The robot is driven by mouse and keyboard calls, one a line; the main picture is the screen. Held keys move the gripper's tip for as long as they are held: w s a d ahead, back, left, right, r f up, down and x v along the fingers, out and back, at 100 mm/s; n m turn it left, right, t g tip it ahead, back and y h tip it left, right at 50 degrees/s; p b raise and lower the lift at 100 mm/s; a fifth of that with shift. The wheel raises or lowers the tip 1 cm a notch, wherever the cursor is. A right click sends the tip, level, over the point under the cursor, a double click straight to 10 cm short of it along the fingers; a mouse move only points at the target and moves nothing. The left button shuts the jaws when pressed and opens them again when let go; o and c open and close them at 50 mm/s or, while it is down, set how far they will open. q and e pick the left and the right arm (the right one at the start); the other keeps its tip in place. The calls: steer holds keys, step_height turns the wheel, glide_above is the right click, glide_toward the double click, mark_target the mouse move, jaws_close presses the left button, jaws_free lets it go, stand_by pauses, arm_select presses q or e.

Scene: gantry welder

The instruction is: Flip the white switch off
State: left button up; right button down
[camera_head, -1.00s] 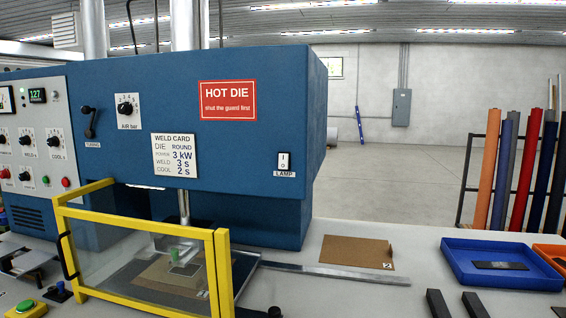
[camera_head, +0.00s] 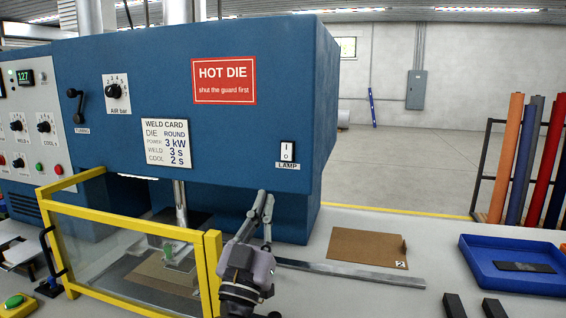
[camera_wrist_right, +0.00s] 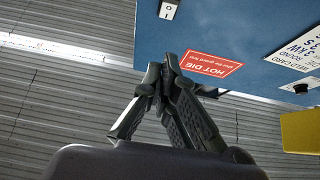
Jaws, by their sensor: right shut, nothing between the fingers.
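The white switch (camera_head: 287,151) is a small upright rocker marked I and O, above the LAMP label on the blue welder's front (camera_head: 240,130). It also shows at the top of the right wrist view (camera_wrist_right: 168,9), upside down. My right gripper (camera_head: 264,194) points up below and slightly left of the switch, apart from it. In the right wrist view its fingers (camera_wrist_right: 158,72) are closed together with nothing between them. Which half of the rocker is pressed in is too small to tell. My left gripper is not in view.
A yellow-framed guard (camera_head: 211,262) stands left of my right gripper, around the die. A knob, a crank and a red HOT DIE sign (camera_head: 224,81) are on the panel. A brown sheet (camera_head: 366,247) and a blue tray (camera_head: 480,276) lie on the table at right.

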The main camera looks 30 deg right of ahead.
steer(key=p, duration=0.3)
glide_toward(288, 143)
step_height(288, 143, up, 4)
steer(key=w+d, duration=0.1)
steer(key=w+d+f, duration=0.1)
steer(key=d, duration=0.1)
steer(key=shift+w+f, duration=0.2)
steer(key=shift+f, duration=0.05)
steer(key=shift+a, duration=0.1)
